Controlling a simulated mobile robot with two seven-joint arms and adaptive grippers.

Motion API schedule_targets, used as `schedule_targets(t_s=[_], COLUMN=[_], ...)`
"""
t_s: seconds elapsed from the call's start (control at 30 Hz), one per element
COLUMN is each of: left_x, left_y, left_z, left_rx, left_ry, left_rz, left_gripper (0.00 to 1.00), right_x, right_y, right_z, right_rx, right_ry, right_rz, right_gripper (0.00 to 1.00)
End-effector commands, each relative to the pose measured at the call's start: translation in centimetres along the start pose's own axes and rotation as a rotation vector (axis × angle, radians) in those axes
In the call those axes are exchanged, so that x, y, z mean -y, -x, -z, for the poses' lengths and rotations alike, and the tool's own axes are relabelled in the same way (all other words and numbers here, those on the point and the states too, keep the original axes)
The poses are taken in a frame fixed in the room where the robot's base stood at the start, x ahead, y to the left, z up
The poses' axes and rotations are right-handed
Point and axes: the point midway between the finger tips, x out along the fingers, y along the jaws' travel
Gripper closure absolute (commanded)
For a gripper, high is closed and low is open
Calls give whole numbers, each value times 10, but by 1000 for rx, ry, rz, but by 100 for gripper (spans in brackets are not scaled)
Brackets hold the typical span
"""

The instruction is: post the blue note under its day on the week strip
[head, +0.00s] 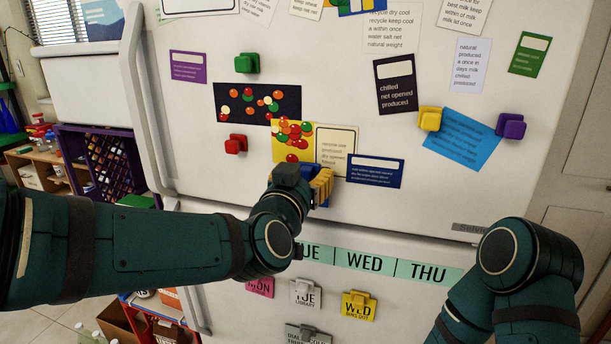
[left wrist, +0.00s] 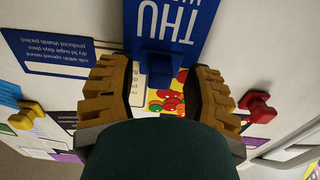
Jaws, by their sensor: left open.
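The blue note (left wrist: 180,25) marked THU shows upside down in the left wrist view, with a blue magnet grip (left wrist: 157,65) at its edge. My left gripper (left wrist: 160,78) is open, its tan fingers on either side of the grip, with gaps on both sides. In the head view my left gripper (head: 318,184) is at the fridge door and hides most of the note. The mint week strip (head: 395,268) shows TUE, WED and THU; my left arm covers its left end. The space below THU is bare. My right arm shows at the lower right; its gripper is out of view.
Below the strip hang a pink MON note (head: 260,288), a white TUE note (head: 306,294) and a yellow WED note (head: 359,306). A red magnet (head: 236,144), a dark blue card (head: 375,171) and a yellow magnet (head: 429,119) are on the upper door.

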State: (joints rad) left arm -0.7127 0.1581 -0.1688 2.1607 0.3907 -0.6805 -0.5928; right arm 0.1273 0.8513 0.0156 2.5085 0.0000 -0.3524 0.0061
Motion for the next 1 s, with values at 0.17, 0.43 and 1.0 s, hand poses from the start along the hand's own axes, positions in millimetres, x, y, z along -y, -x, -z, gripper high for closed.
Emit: schedule_targets(t_s=[0.17, 0.43, 1.0], left_x=[0, 0, 0], left_y=[-2, -1, 7], left_z=[0, 0, 2], left_rx=[0, -1, -3], left_ry=[0, 0, 1], left_rz=[0, 0, 0], left_gripper=[50, 68, 100], right_x=[0, 0, 0], right_y=[0, 0, 1], right_z=[0, 0, 0], right_rx=[0, 0, 0], right_ry=[0, 0, 0], right_rz=[0, 0, 0], right_gripper=[53, 53, 53])
